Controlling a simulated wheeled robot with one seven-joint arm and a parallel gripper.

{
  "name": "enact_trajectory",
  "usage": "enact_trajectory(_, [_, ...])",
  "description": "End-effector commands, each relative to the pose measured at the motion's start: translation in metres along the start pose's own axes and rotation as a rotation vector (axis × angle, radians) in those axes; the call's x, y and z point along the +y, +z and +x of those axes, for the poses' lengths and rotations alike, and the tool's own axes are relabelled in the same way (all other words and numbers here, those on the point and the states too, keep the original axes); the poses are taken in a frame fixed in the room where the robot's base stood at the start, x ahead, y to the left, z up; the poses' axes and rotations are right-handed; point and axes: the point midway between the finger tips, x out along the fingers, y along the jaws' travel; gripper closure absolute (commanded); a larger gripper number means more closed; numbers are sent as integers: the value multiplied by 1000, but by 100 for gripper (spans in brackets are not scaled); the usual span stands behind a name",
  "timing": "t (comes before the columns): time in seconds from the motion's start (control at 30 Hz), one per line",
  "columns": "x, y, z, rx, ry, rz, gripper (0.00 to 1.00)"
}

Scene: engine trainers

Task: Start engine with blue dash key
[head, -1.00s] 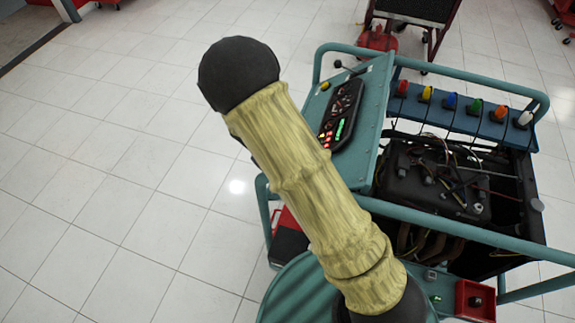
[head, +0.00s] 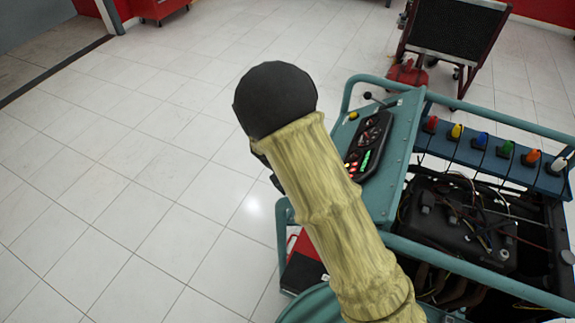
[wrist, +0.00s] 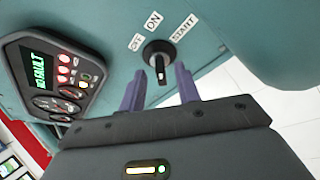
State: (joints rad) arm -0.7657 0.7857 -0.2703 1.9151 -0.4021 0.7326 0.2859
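A teal dash panel (wrist: 105,25) fills most of the wrist view. On it is a black key switch (wrist: 158,55) with labels OFF, ON and START around its upper side. Its dark handle points down toward my gripper (wrist: 160,88). My gripper's two purple fingers are apart, one on each side of the handle's lower end, with a gap showing on both sides. A blue item (head: 481,141) sits on the rail among other colours.
A gauge cluster (wrist: 58,80) beside the switch shows green text reading NO FAULT. The trainer has a teal tube frame (head: 470,262) and an open engine bay (head: 450,225). A dark wheeled rack (head: 447,30) stands behind. The tiled floor (head: 130,170) at left is clear.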

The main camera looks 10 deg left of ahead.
Motion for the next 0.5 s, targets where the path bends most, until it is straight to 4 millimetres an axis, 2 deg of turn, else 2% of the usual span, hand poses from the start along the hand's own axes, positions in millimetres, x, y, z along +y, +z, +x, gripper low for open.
enact_trajectory(0.5, [-1, -1, -102, 5, -2, -1, 67])
